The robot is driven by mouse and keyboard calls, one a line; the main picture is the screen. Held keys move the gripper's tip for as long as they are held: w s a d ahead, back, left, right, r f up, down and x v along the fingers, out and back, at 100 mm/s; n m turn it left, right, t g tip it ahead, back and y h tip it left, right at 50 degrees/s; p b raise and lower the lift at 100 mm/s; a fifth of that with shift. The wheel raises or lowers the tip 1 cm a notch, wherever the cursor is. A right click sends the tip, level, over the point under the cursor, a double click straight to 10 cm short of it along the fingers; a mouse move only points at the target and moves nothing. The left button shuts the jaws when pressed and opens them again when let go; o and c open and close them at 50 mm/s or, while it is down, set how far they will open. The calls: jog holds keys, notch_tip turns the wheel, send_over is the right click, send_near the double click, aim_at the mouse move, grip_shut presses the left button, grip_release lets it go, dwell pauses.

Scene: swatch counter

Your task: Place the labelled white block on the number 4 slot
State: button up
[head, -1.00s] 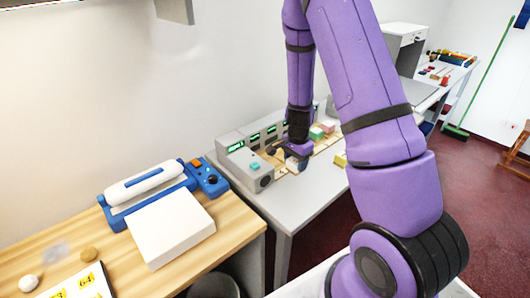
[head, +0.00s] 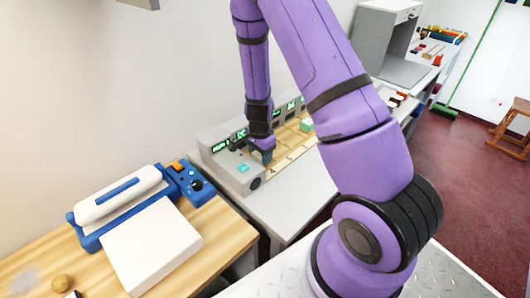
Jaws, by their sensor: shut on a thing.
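My gripper (head: 262,155) points down at the front of the grey console (head: 236,177), low over the near end of a light wooden strip (head: 282,166). It is shut on a small block, taken to be the labelled white block; the fingers hide most of it, and no label can be read. The strip runs along the console and carries small dark marks. They are too small to read, so I cannot tell which slot is number 4 or whether the block touches the strip.
The console has lit green displays (head: 220,146) and a pale cyan button (head: 243,168). A blue and white machine (head: 120,200) stands on the wooden table at left. The grey table's front (head: 285,205) is clear.

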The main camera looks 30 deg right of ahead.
jog(key=o, duration=1)
jog(key=shift+f, duration=0.1)
jog(key=s+a+r+n+t+y, duration=0.1)
jog(key=s+a+r+n, duration=0.1)
jog(key=r, duration=1)
jog(key=s+a+r+n, duration=0.1)
jog(key=r+n, duration=0.1)
jog(key=r, duration=0.9)
jog(key=s+a+r+n+t, duration=0.1)
jog(key=s+r+n, duration=0.3)
jog(key=s+r, duration=0.2)
jog(key=s+a+r+n+t, duration=0.1)
jog(key=s+r+n, duration=0.3)
jog(key=s+r, duration=0.2)
jog(key=s+a+r+n+t+h, duration=0.1)
jog(key=s+a+r+n+t, duration=0.1)
jog(key=s+r, duration=0.4)
jog(key=shift+s+r+n, duration=0.2)
jog(key=shift+s+n, duration=0.25)
jog(key=shift+s, duration=0.5)
jog(key=shift+s+r+n, duration=0.15)
jog(key=shift+s+n, duration=0.3)
jog(key=shift+s, duration=0.45)
